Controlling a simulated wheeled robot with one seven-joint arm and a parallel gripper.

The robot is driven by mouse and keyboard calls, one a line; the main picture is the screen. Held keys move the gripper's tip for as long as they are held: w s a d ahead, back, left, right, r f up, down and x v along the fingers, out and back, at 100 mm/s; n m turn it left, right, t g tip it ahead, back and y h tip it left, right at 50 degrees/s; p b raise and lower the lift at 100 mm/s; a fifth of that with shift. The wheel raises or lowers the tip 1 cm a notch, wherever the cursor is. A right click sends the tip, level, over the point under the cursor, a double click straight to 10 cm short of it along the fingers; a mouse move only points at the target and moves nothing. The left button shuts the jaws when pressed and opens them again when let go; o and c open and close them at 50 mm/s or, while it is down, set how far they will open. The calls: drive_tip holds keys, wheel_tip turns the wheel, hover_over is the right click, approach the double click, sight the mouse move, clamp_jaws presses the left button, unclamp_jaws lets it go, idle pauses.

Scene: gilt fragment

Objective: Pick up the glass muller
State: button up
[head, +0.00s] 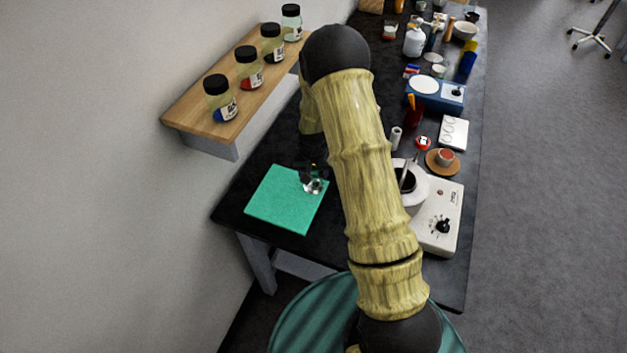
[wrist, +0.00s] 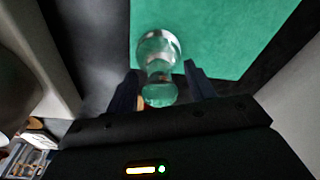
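The glass muller (head: 314,187) is a small clear glass piece at the right part of the green mat (head: 278,203). In the wrist view the muller (wrist: 158,48) has a broad round end and a narrower knobbed end toward my gripper. My gripper (wrist: 161,70) has its two dark fingers apart, one on each side of the muller's narrower part. A gap shows between the glass and the fingers, so it looks open around the muller. In the head view my gripper (head: 311,172) is small and dark, partly covering the muller.
A wooden shelf (head: 185,108) with several black-lidded jars is on the wall at left. A white hotplate device (head: 447,225) stands to the right of the mat, partly behind my arm. The dark bench (head: 265,160) holds many items farther back.

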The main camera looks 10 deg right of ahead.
clamp_jaws()
drive_tip(key=shift+w+r, duration=0.1)
drive_tip(key=shift+r, duration=0.45)
wheel_tip(320, 180, up, 9)
drive_tip(key=b, duration=0.2)
drive_tip(key=shift+b, duration=0.3)
